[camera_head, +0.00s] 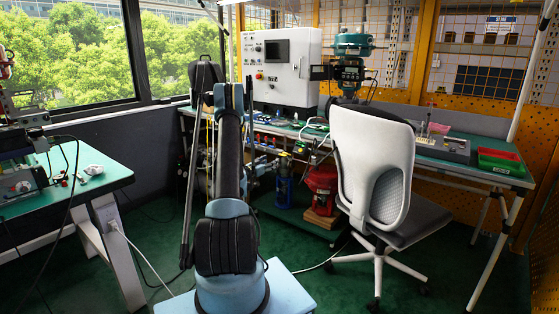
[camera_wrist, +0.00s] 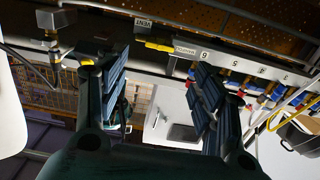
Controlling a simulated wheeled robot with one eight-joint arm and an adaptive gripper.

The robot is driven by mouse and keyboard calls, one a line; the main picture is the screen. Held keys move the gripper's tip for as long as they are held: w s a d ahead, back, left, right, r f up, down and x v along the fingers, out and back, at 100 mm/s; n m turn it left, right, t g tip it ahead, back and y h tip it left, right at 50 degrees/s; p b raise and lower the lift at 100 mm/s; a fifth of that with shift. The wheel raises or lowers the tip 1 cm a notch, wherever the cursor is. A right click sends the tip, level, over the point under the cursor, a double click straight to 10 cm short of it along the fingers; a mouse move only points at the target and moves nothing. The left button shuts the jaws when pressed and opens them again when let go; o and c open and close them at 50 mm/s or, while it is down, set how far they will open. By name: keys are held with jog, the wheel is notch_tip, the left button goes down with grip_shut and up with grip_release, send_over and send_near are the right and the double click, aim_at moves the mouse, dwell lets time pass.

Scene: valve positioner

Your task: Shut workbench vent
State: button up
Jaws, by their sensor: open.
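The wrist view looks upside down at the bench's front rail. A small VENT label (camera_wrist: 143,22) sits on it, with a yellow valve handle (camera_wrist: 157,46) close by. The handle lies roughly along the rail; whether its valve is open or shut, I cannot tell. My gripper (camera_wrist: 162,62) is open, with its dark ribbed fingers on either side of the handle in the picture. No contact with the handle is visible. In the head view my arm hides the gripper and the vent area.
A row of numbered blue valves (camera_wrist: 262,92) lies right of my gripper. A metal fitting (camera_wrist: 55,48) stands at left. In the head view, a white office chair (camera_head: 372,160) stands before the workbench (camera_head: 465,165), and a control cabinet (camera_head: 293,75) behind it. A second table (camera_head: 110,178) is at left.

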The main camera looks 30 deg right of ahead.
aim_at(283, 155)
jog(key=x, duration=1)
jog(key=shift+d, duration=0.15)
jog(key=shift+w, duration=0.1)
jog(key=c, duration=1.1)
